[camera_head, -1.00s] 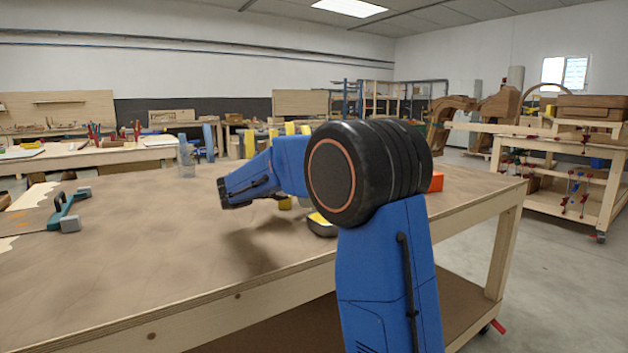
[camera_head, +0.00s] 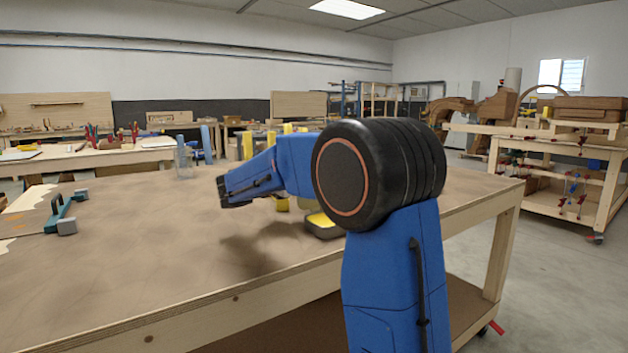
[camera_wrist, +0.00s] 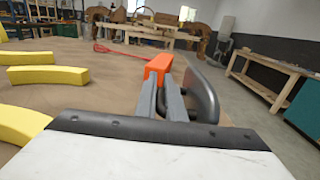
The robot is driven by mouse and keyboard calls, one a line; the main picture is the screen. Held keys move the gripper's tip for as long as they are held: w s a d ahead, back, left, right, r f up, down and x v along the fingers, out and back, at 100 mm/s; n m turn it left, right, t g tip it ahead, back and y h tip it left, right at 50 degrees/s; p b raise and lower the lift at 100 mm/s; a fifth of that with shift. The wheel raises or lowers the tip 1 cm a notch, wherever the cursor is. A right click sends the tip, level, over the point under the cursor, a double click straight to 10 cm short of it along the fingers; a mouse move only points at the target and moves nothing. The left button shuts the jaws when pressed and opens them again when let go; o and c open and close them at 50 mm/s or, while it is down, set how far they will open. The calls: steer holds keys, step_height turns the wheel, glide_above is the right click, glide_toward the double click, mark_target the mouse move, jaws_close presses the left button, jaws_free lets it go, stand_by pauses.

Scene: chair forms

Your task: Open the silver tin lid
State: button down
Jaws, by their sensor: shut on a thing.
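A grey rounded metal plate (camera_wrist: 205,92), which looks like the silver tin lid, stands steeply tilted in the wrist view, right against my gripper's fingers. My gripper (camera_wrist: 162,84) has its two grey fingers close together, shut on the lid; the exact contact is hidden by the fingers. The body of the tin is not clearly visible. In the head view my gripper and the lid are hidden behind my arm.
An orange block (camera_wrist: 158,66) is close by the fingertips. Several yellow curved pieces (camera_wrist: 48,75) lie to the left on the brown table (camera_head: 150,270). A black-and-yellow box (camera_head: 322,226) and a teal clamp-like tool (camera_head: 60,212) are also there. The table's middle is clear.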

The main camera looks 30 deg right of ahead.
steer(key=c, duration=2.1)
jaws_free()
steer(key=a, duration=1.7)
steer(key=shift+s+a, duration=0.2)
steer(key=shift+s, duration=0.1)
